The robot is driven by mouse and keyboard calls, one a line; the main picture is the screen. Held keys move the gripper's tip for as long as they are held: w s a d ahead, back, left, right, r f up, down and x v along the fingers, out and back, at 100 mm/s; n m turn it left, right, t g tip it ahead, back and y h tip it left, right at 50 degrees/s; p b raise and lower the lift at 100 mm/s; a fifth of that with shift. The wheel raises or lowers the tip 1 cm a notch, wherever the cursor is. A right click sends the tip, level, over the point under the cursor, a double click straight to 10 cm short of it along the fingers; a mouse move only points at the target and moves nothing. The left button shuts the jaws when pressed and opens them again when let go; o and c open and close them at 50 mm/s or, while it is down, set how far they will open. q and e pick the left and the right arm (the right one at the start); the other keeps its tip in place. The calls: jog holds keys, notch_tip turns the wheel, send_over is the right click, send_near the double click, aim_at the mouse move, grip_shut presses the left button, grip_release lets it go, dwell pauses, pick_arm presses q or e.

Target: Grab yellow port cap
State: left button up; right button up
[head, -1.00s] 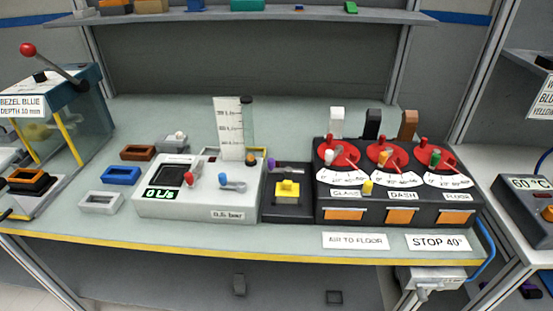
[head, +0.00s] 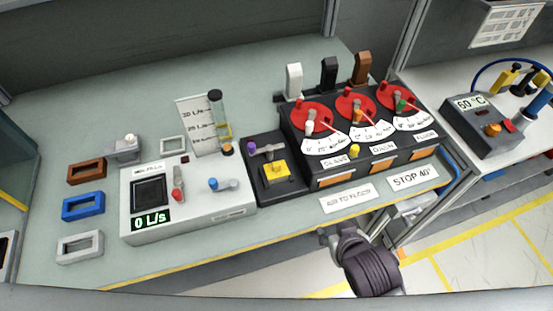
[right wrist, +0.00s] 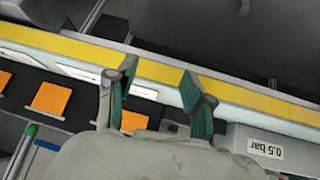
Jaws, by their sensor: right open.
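A small yellow cap-like piece (head: 353,152) sits on the black dashboard panel (head: 290,135), between the left and middle dials. A larger yellow block (head: 276,171) sits on the dark module just left of that panel; I cannot tell for certain which of the two is the port cap. My right gripper (head: 345,236) is in front of the bench's front edge, below the label cards and apart from both yellow pieces. In the right wrist view its green-padded fingers (right wrist: 158,75) are open and empty, over the bench edge. My left gripper is out of view.
A grey flow box (head: 215,206) reading 0 L/s stands left of the dark module. Brown (head: 86,171), blue (head: 83,206) and white (head: 80,246) frames lie farther left. Dial levers and three upright switches crowd the panel. A 60 °C box (head: 480,125) stands on the right bench.

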notch_tip(320, 180, up, 6)
jog(key=f, duration=0.1)
jog(key=n+t+y, duration=0.1)
jog(key=t+y, duration=0.2)
jog(key=t, duration=0.2)
send_near(277, 164)
jog(key=x, duration=0.1)
jog(key=p+x, duration=0.1)
jog(key=x, duration=0.3)
jog(key=shift+w+a+r, duration=0.1)
jog(key=shift+r, duration=0.15)
jog(key=shift+p+x, duration=0.6)
jog(key=shift+x, duration=0.25)
jog(key=x, duration=0.2)
jog(key=p+x, duration=0.1)
jog(key=x, duration=0.1)
jog(key=shift+f, duration=0.3)
jog(key=shift+c, duration=0.5)
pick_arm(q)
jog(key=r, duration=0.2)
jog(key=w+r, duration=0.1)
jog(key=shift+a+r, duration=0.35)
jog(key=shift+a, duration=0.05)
pick_arm(e)
jog(key=c, duration=0.9)
